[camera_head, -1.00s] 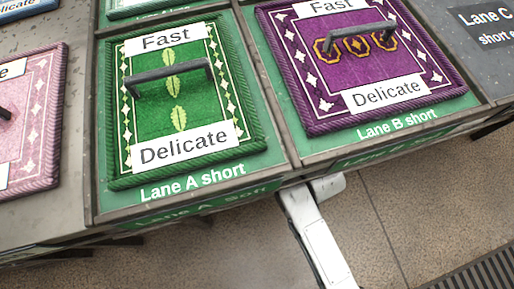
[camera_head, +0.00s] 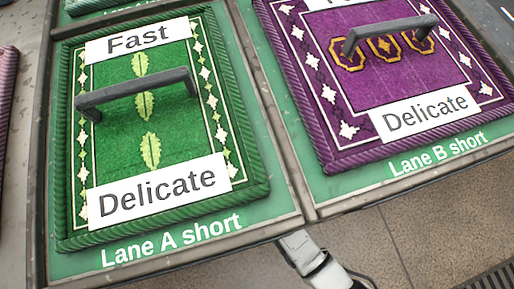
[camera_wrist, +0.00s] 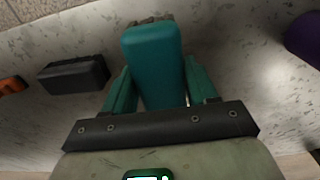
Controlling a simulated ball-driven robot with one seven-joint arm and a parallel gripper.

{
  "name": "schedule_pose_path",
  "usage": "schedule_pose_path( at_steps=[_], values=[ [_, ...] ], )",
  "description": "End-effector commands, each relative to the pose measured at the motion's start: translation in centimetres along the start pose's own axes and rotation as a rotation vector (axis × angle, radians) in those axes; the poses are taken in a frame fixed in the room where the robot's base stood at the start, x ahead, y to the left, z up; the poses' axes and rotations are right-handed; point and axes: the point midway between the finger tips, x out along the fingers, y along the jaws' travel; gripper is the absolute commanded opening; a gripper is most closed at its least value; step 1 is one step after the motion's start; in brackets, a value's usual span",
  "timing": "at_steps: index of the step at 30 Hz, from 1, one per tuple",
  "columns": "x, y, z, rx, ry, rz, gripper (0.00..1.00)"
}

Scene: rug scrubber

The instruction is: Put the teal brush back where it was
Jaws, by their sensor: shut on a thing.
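The teal brush (camera_wrist: 152,62) shows in the wrist view as a rounded teal block between the fingers of my gripper (camera_wrist: 160,88). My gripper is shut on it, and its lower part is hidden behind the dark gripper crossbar. A pale, speckled surface lies beyond the brush; I cannot tell whether the brush touches it. Neither the brush nor my gripper shows in the head view.
In the wrist view a black block (camera_wrist: 74,75) and an orange thing (camera_wrist: 12,85) lie left, and a purple thing (camera_wrist: 304,38) right. In the head view a green rug (camera_head: 145,125) and a purple rug (camera_head: 375,80) with handles lie in framed lanes.

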Motion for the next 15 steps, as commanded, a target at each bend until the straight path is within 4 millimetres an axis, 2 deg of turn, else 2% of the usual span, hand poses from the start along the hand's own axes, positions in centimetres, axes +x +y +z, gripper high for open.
schedule_pose_path(
  at_steps=[1,11,15],
  values=[
    [1.2,-0.6,-0.5,-0.002,0.002,0.0,0.18],
    [3.0,-2.0,-1.5,-0.001,0.003,-0.001,0.18],
    [5.1,-2.2,-1.7,0.001,-0.001,0.0,0.18]
  ],
)
